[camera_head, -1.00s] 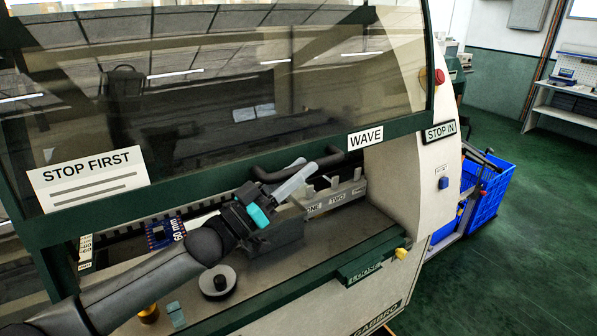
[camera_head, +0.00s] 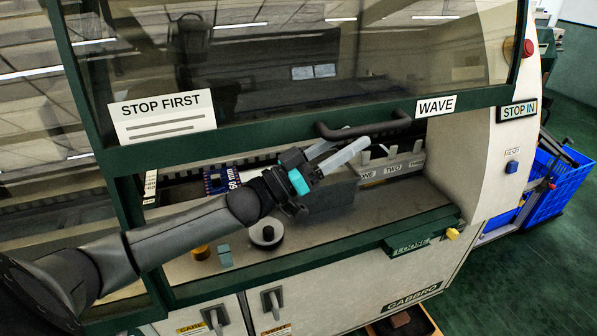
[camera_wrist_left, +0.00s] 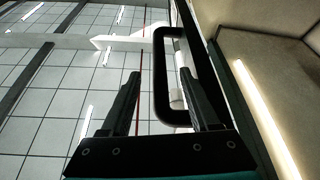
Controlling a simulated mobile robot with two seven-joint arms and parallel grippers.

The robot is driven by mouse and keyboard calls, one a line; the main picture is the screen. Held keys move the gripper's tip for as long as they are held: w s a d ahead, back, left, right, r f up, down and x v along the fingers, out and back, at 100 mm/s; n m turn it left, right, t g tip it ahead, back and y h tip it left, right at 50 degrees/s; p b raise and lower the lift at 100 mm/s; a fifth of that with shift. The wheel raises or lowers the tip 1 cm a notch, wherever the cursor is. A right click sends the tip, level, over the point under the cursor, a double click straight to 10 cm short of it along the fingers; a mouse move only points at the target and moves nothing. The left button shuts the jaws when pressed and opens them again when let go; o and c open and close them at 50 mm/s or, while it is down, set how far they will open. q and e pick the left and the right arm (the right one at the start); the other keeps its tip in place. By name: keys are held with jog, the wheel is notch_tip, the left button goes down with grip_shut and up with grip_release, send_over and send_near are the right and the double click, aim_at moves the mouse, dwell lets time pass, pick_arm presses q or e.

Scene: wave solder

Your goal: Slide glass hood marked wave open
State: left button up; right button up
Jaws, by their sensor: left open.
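The glass hood (camera_head: 300,85) has dark tinted glass in a green frame and a WAVE label (camera_head: 436,106) at its lower right. Its black bar handle (camera_head: 365,129) sits on the lower frame; it also shows as a black loop in the left wrist view (camera_wrist_left: 158,85). The hood is down, with an open gap beneath it. My left gripper (camera_head: 356,141) is open, its pale fingers just below the handle's left half. In the wrist view, the handle's near bar appears between the fingertips; whether they touch it I cannot tell. My right gripper is out of view.
A blue crate (camera_head: 550,190) stands right.

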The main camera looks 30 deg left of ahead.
pick_arm(q)
jog(key=b+v, duration=0.1)
jog(key=v, duration=1)
jog(key=shift+s+a, duration=0.25)
jog(key=shift+s, duration=0.05)
jog(key=shift+f, duration=0.1)
